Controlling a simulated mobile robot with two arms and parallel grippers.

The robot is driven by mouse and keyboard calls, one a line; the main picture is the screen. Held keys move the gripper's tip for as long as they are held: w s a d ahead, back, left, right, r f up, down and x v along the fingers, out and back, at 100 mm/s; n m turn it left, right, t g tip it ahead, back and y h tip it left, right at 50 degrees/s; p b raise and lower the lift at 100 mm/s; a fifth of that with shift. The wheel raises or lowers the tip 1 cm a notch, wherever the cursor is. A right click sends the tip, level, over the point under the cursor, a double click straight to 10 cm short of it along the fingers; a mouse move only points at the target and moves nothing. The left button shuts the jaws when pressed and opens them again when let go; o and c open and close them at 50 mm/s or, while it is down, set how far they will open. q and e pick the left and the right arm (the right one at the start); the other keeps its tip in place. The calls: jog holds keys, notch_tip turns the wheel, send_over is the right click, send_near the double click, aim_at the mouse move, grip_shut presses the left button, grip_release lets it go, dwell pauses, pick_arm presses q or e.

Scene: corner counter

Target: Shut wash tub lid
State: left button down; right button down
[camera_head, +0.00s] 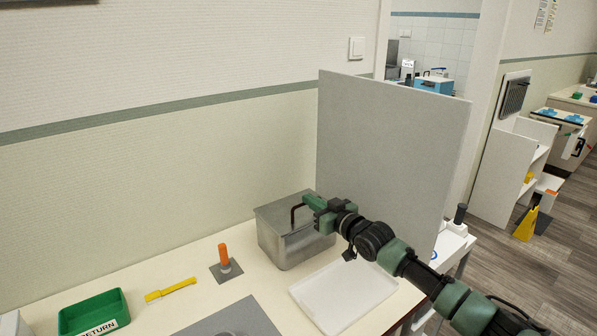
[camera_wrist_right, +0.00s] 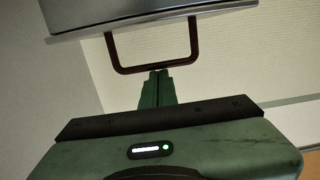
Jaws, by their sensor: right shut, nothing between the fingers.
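The wash tub (camera_head: 288,246) is a grey metal box on the counter against the wall. Its metal lid (camera_head: 277,208) lies about flat over the top; I cannot tell whether it is fully seated. A dark brown arched handle (camera_head: 292,214) stands on the lid. My right gripper (camera_head: 308,200) is shut and empty, above the lid beside the handle. In the right wrist view, the shut fingertips (camera_wrist_right: 158,74) are at the crossbar of the handle (camera_wrist_right: 118,66), and the lid (camera_wrist_right: 150,12) shows at the top. My left gripper is out of view.
A tall grey panel (camera_head: 385,150) stands right behind the tub. A white tray (camera_head: 335,300) lies in front. To the left are an orange-handled tool (camera_head: 223,256), a yellow tool (camera_head: 170,289) and a green bin (camera_head: 92,308). A grey mat (camera_head: 215,322) lies at the front.

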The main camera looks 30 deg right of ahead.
jog(key=shift+s+f, duration=0.1)
jog(key=shift+f, duration=0.5)
notch_tip(320, 180, up, 6)
jog(key=w+p, duration=0.1)
jog(key=p, duration=0.4)
jog(key=s+f+b, duration=0.2)
jog(key=s+b, duration=0.2)
jog(key=s, duration=0.6)
jog(key=shift+d+f, duration=0.2)
jog(key=shift+d, duration=0.2)
